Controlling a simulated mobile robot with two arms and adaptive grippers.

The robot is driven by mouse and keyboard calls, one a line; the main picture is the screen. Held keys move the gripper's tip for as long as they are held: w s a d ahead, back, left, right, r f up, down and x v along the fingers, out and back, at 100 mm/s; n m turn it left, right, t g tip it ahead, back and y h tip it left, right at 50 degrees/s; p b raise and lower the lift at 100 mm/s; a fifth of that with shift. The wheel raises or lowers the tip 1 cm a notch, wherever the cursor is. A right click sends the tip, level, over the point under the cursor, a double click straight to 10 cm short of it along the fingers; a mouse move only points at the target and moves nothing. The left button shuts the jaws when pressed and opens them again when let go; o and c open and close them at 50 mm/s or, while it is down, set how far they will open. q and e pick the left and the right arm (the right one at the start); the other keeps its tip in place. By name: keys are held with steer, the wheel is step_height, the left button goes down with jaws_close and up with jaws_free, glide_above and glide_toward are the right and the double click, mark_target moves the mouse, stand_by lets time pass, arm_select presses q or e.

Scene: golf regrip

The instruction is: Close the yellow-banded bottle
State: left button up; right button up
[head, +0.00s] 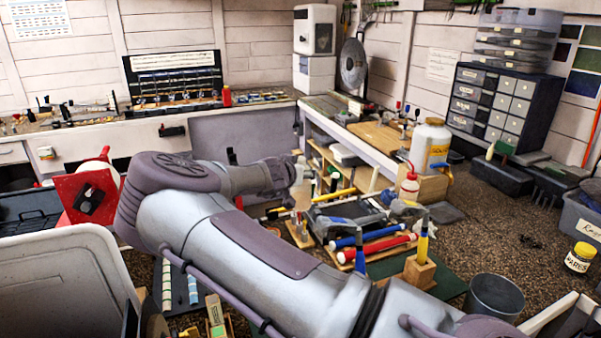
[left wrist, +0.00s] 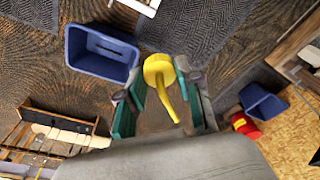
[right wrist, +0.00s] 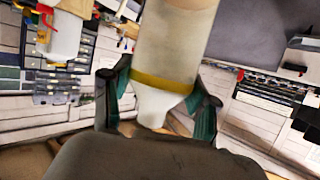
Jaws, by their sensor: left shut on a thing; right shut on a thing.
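In the left wrist view my left gripper (left wrist: 155,88) is shut on a yellow cap (left wrist: 158,69) with a round top and a thin curved spout that points back between the fingers. In the right wrist view my right gripper (right wrist: 160,92) is shut on the yellow-banded bottle (right wrist: 176,40). The bottle is pale, with a yellow band (right wrist: 163,83) near its tapered white end, and that end lies between the fingers. Its other end is cut off by the picture edge. The cap and bottle do not appear together in either wrist view.
My own arm covers the middle of the head view. Beyond it are a large white bottle (head: 432,140), a red-topped bottle (head: 409,187), hammers and tools, and a grey bucket (head: 494,296). A yellow-lidded jar (head: 580,257) stands at right. A blue bin (left wrist: 100,53) shows below my left gripper.

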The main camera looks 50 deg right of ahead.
jaws_close()
